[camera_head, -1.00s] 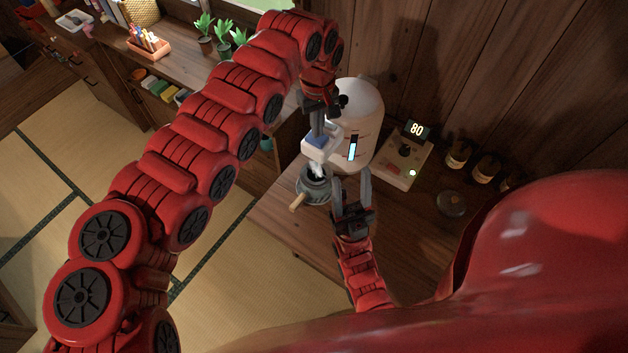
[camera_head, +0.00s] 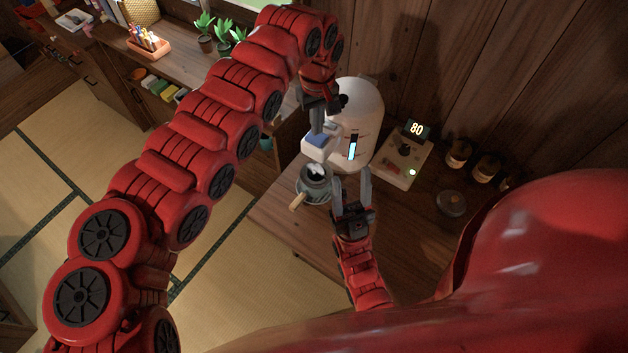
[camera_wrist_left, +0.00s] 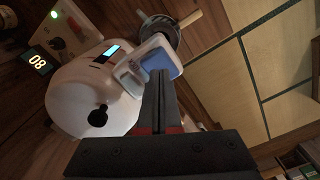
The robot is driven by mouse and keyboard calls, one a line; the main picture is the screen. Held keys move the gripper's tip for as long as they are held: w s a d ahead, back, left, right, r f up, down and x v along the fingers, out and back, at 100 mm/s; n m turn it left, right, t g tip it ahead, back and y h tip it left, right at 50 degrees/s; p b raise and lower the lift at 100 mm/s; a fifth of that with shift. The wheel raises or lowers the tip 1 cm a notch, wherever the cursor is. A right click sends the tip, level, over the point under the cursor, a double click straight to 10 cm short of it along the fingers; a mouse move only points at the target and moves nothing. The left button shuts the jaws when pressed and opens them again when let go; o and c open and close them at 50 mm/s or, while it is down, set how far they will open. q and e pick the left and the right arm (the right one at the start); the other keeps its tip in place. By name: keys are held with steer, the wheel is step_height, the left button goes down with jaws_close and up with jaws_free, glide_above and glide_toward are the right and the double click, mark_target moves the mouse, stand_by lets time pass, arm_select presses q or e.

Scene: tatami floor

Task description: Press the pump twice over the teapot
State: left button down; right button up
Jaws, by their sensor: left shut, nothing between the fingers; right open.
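The white water dispenser (camera_head: 360,112) stands on the wooden counter. Its blue pump pad (camera_head: 318,141) sits on top of the white spout, which juts out over the teapot (camera_head: 313,185). The teapot is dark grey with a wooden handle, and something white shows in its open top. My left gripper (camera_head: 317,129) is shut and empty, with its tips at the blue pad from above. In the left wrist view the tips (camera_wrist_left: 160,76) overlap the pad (camera_wrist_left: 160,62); I cannot tell whether they touch it. My right gripper (camera_head: 352,188) is open and empty, right of the teapot.
A control box (camera_head: 403,155) with a display reading 80 stands right of the dispenser. Several dark jars (camera_head: 458,153) and a round dark lid (camera_head: 451,203) are farther right. Potted plants (camera_head: 222,35) and a pen holder (camera_head: 148,45) stand on the left shelf.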

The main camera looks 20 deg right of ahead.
arm_select(q)
steer(key=shift+f+b, duration=0.75)
steer(key=shift+f, duration=0.55)
steer(key=shift+r, duration=1.45)
steer(key=shift+r, duration=0.1)
step_height(320, 180, up, 6)
steer(key=shift+f+p, duration=0.1)
steer(key=shift+p, duration=0.55)
